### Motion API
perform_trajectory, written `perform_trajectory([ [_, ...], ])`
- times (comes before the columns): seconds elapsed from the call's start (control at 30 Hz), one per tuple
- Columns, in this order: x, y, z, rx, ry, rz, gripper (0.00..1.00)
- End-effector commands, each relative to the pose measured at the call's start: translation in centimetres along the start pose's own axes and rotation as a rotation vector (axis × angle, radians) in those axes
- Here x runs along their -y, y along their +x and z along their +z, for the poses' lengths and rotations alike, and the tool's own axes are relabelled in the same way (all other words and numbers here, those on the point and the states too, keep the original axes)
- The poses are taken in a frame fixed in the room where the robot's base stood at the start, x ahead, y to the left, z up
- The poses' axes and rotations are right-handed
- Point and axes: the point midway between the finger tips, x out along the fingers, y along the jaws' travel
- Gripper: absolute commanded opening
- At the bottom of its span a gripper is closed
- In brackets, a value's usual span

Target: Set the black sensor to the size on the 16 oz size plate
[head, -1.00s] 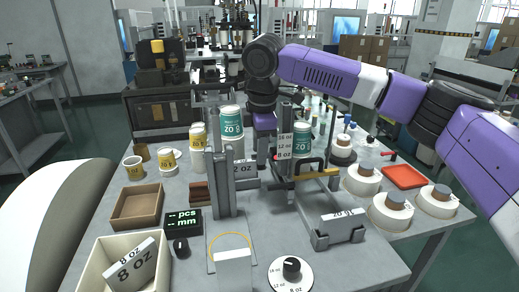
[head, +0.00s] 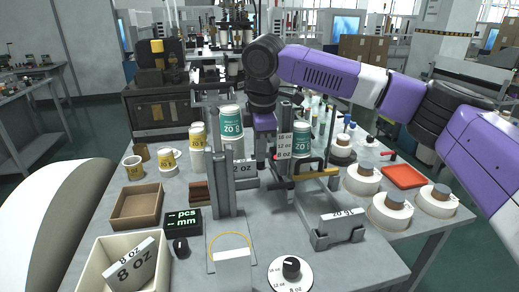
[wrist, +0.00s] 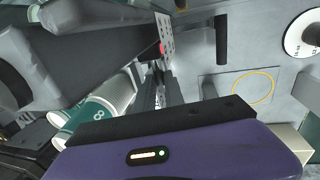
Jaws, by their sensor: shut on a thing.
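The size plate (head: 285,146) is a pale upright strip on a grey post, marked 16 oz at the top, 12 oz in the middle and 8 oz at the bottom. The black sensor is mostly hidden by my gripper; its small red light (head: 276,157) shows beside the plate, about level with the 8 oz mark. The light also shows in the wrist view (wrist: 162,48), close to the plate's edge (wrist: 167,33). My gripper (head: 268,158) points down left of the plate, shut on the sensor. In the wrist view its fingers (wrist: 160,92) are close together.
A black display (head: 183,221) and a white dial (head: 290,272) lie in front. A brown tray (head: 137,205) and a cream bin (head: 92,268) are at left.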

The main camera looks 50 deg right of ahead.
Motion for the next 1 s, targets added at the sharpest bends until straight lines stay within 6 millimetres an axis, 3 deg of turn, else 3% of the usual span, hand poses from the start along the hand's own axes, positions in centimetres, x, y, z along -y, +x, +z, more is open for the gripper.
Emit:
perform_trajectory([
  [1.0,0.0,-0.49,-0.07,-0.001,-0.002,-0.003,0.0],
])
